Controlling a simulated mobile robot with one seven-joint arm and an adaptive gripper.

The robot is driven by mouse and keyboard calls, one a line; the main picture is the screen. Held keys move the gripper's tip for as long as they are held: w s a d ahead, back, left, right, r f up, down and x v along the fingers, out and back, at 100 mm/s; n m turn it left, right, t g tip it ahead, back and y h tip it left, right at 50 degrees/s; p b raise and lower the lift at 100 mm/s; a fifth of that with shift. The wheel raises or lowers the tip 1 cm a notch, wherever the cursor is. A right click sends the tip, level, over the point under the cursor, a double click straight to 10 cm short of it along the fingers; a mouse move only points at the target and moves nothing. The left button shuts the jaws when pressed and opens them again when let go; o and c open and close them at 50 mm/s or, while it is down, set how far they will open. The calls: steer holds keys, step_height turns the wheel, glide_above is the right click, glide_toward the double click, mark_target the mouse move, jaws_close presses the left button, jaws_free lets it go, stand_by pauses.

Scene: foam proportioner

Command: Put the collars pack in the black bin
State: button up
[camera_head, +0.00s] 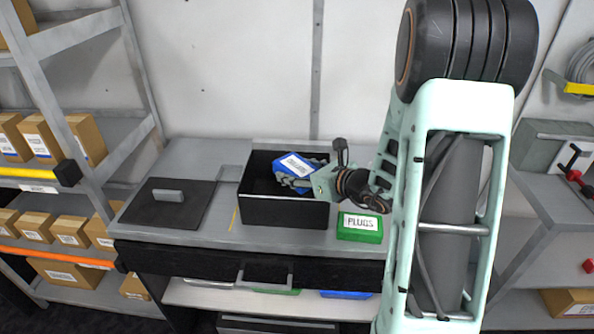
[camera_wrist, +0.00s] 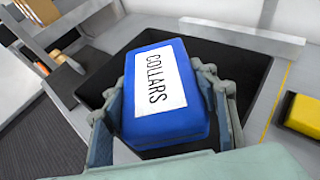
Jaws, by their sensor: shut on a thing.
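The collars pack (camera_wrist: 163,125) is a blue block with a white label reading COLLARS. It also shows in the head view (camera_head: 293,165), tilted, at the opening of the black bin (camera_head: 284,211). My gripper (camera_wrist: 165,115) is shut on the pack, with a finger on each side of it. In the head view my gripper (camera_head: 297,180) reaches in over the bin's right side. The bin's dark inside (camera_wrist: 238,72) shows around the pack in the wrist view. How far the pack is below the rim I cannot tell.
A green PLUGS pack (camera_head: 360,227) lies right of the bin. A flat black lid with a grey handle (camera_head: 168,197) lies on the grey worktop (camera_head: 215,222) to the left. A yellow block (camera_wrist: 302,113) shows right of the bin in the wrist view. Shelves with cardboard boxes stand at left.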

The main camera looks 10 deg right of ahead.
steer(key=shift+f+b, duration=0.2)
steer(key=shift+b, duration=0.1)
steer(key=o, duration=1.3)
steer(key=shift+r, duration=0.15)
steer(key=shift+r+p, duration=0.25)
steer(key=shift+p, duration=0.2)
steer(key=v, duration=1.2)
steer(key=shift+d+f, duration=0.1)
steer(key=shift+f, duration=0.1)
steer(key=shift+r, duration=0.1)
